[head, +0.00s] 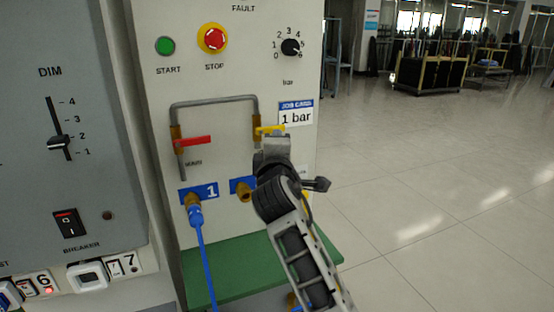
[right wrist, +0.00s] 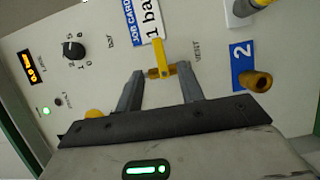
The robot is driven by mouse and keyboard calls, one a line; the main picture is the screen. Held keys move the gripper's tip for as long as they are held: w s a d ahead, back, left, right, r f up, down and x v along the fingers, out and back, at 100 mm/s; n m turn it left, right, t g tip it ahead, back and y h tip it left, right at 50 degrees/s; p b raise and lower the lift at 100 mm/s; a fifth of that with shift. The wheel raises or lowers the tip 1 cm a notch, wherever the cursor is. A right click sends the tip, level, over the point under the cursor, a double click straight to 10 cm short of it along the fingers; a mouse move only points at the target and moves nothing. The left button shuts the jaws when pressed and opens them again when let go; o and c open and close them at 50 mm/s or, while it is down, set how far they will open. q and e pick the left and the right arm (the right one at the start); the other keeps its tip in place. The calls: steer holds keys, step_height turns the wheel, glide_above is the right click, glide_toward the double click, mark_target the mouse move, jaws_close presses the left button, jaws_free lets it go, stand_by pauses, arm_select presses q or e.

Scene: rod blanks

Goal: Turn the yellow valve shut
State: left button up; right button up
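The yellow valve (head: 270,129) sits on the right leg of the grey pipe on the panel, with its lever pointing right, crosswise to the pipe. In the right wrist view the yellow lever (right wrist: 162,58) and its brass body show between the fingers. My right gripper (right wrist: 161,70) is open, one fingertip on each side of the brass body; I cannot tell whether they touch it. In the head view my right gripper (head: 274,143) covers the area just below the valve. My left gripper is not in view.
A red-levered valve (head: 194,141) is on the pipe's left leg. A job card (head: 296,113) reading "1 bar" is just above right. Below are a blue hose (head: 203,250) on port 1 and a brass port 2 (right wrist: 256,81). A green ledge (head: 230,270) juts out underneath.

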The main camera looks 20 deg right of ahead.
steer(key=v, duration=0.5)
steer(key=shift+w+f, duration=0.1)
